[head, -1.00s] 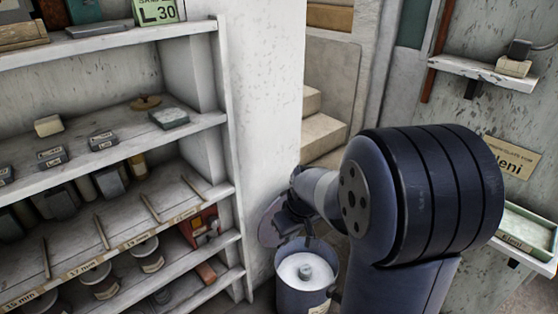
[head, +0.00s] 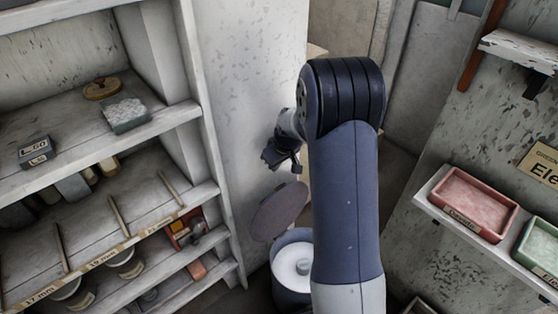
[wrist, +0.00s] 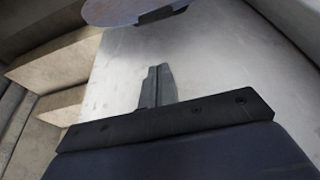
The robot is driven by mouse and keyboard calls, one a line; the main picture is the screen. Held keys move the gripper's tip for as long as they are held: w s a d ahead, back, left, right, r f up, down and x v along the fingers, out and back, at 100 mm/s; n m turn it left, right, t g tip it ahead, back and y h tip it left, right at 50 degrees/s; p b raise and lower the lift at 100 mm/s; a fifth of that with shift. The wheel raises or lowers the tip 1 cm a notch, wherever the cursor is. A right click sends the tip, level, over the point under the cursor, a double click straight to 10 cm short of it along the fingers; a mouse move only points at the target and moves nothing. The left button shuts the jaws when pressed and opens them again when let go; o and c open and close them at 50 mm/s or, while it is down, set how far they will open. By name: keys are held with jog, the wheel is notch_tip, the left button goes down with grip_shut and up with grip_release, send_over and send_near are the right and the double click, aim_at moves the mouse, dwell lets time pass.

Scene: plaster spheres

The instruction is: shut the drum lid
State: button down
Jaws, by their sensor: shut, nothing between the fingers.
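The drum (head: 291,288) is a blue-grey round bin low in the middle of the head view, with pale contents and a small round knob inside. Its lid (head: 278,211) is a grey-brown disc standing open, tilted up at the drum's back left rim. My gripper (head: 282,157) is above and behind the lid, apart from it. In the wrist view, the lid's edge (wrist: 135,12) shows at the top, beyond the closed fingers of my gripper (wrist: 158,70). The fingers hold nothing. My arm hides the drum's right side.
A white shelf unit (head: 165,120) with jars and boxes stands at the left, close to the drum. A pale wall end (head: 245,80) rises behind the lid. At the right, a wall shelf holds a red tray (head: 475,200) and a green tray (head: 542,245).

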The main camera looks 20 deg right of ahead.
jog(key=shift+s+d+f+b, duration=0.15)
jog(key=shift+s+f, duration=0.25)
jog(key=shift+f, duration=0.35)
jog(key=shift+s+d+f+b, duration=0.15)
jog(key=shift+s+f, duration=0.2)
jog(key=shift+f, duration=0.45)
jog(key=shift+s+d+f+b, duration=0.15)
jog(key=shift+s+f, duration=0.25)
jog(key=shift+f, duration=0.35)
jog(key=shift+s+f, duration=0.1)
